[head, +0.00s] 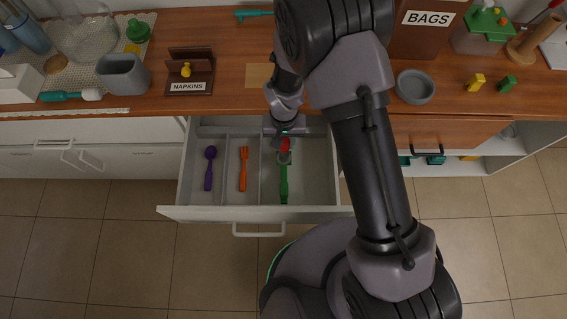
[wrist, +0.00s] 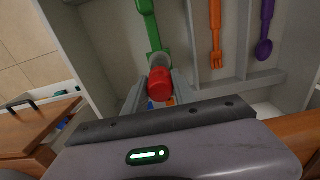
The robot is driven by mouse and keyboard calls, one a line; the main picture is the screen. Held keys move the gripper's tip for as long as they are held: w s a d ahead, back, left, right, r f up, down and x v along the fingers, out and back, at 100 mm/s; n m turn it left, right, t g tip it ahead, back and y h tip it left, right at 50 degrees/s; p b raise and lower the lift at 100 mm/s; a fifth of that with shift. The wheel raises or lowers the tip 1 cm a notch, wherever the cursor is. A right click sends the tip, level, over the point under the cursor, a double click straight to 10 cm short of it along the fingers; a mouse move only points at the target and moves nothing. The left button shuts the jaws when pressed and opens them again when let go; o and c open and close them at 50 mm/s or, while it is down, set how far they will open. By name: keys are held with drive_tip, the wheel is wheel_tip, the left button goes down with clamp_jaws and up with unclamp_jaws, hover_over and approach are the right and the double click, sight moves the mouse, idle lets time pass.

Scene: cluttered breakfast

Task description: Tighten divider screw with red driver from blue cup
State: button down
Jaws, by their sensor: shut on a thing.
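My gripper (wrist: 158,96) is shut on the red driver (wrist: 159,85), whose rounded red handle shows between the fingers. In the head view the red driver (head: 285,146) is over the back of the open drawer (head: 310,190), in line with the right compartment. Its tip is hidden, and I cannot tell whether it touches anything. The drawer has thin grey dividers (head: 225,175). I cannot make out the divider screw. The blue cup (head: 30,36) stands at the counter's far left with items in it.
The drawer holds a purple spoon (head: 209,168), an orange fork (head: 243,168) and a green utensil (head: 283,183). Open tiled floor lies in front of the drawer.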

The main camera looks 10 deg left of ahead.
drive_tip(key=shift+f, duration=0.2)
drive_tip(key=c, duration=0.9)
unclamp_jaws()
drive_tip(key=shift+c, duration=0.2)
